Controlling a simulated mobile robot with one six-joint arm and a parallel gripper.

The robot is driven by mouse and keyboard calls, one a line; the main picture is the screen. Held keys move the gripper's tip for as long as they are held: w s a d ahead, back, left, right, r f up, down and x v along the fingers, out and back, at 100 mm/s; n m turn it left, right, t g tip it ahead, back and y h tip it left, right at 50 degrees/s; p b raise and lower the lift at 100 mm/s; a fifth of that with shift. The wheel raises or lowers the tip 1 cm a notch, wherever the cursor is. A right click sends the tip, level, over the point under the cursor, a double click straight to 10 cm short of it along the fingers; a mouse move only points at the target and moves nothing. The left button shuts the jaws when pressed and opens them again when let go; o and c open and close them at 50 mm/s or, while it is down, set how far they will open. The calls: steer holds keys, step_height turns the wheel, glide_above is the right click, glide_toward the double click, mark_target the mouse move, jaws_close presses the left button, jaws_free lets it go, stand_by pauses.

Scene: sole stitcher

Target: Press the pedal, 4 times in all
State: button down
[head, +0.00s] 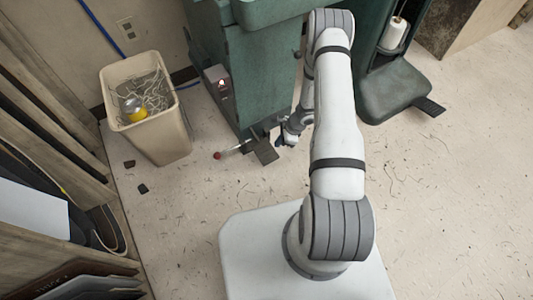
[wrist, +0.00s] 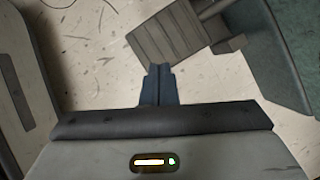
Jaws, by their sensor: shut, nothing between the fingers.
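The pedal (head: 265,152) is a dark ribbed plate low at the foot of the green machine (head: 258,75). In the wrist view the pedal (wrist: 168,35) shows at the top middle, joined by a bar to the machine. My gripper (head: 281,141) is low beside the pedal, on its right in the head view. In the wrist view my gripper's dark fingertips (wrist: 158,69) are together and empty, close to the pedal's near edge. I cannot tell whether they touch it.
A lever with a red knob (head: 217,155) sticks out left of the pedal. A beige bin (head: 155,130) with scraps and a can stands at left. A second green machine part (head: 393,92) with a dark plate (head: 429,107) stands at right. The floor in front is mostly clear.

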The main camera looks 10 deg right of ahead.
mark_target(272, 154)
steer(key=shift+b+x, duration=1.95)
steer(key=shift+x, duration=1.55)
steer(key=shift+f, duration=0.1)
step_height(272, 154, down, 4)
steer(key=b, duration=0.4)
steer(key=shift+f, duration=0.15)
steer(key=shift+d, duration=0.1)
steer(key=d, duration=0.1)
steer(key=d+r, duration=0.1)
steer(key=d, duration=0.1)
steer(key=shift+s+r, duration=0.15)
steer(key=shift+s, duration=0.1)
steer(key=shift+p, duration=0.3)
